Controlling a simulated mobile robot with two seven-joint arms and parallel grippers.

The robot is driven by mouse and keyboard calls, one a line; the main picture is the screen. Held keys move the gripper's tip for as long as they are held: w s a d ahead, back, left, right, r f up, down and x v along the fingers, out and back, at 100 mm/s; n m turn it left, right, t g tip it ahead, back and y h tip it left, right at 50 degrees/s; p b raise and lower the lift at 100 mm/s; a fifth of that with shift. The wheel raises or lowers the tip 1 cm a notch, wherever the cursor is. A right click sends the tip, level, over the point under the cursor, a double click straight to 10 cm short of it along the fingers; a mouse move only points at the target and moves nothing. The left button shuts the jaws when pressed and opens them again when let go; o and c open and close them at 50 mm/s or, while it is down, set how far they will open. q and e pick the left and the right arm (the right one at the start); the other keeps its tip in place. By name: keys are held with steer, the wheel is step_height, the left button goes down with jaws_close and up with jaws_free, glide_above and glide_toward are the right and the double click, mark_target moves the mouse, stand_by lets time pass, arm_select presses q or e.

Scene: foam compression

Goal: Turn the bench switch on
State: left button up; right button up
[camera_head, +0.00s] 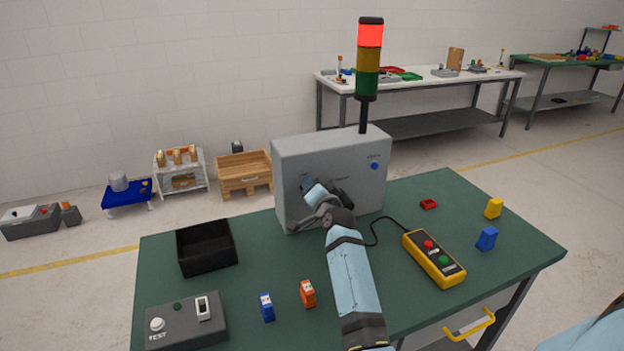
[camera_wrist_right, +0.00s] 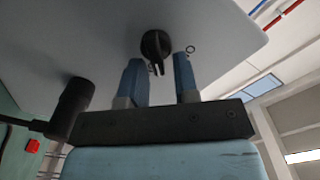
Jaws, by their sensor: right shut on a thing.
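A grey control box (camera_head: 300,160) stands at the back of the green bench (camera_head: 270,262). In the right wrist view, a black rotary switch (camera_wrist_right: 156,43) is on the box's face, its pointer towards the fingers. My right gripper (camera_head: 312,197) is at the front of the box. Its two blue fingers (camera_wrist_right: 161,68) are on either side of the switch, shut on it. In the head view my arm hides the switch. The stack light (camera_head: 369,60) on the box shows its red top segment lit. My left gripper is not in view.
A yellow pendant (camera_head: 433,258) with red and green buttons lies right of my arm, its cable running to the box. A black bin (camera_head: 207,247), a grey test box (camera_head: 187,322) and small blue and orange blocks are left. Blue, yellow and red pieces lie right.

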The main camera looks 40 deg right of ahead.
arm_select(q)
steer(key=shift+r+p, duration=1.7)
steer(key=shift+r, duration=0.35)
arm_select(e)
steer(key=shift+d+f+m, duration=0.1)
steer(key=shift+f+m, duration=0.05)
steer(key=shift+m, duration=1.2)
steer(key=shift+f+m, duration=0.2)
steer(key=shift+m, duration=1.1)
steer(key=shift+d+f+m, duration=0.1)
steer(key=shift+f+m, duration=0.05)
steer(key=shift+m, duration=1.2)
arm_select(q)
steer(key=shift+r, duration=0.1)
arm_select(e)
steer(key=o, duration=0.6)
steer(key=shift+a, duration=0.1)
steer(key=shift+c, duration=0.2)
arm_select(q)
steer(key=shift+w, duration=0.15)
arm_select(e)
steer(key=shift+w+f, duration=0.1)
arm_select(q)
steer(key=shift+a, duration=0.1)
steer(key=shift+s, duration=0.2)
arm_select(e)
steer(key=shift+s+f, duration=0.1)
steer(key=shift+s, duration=0.1)
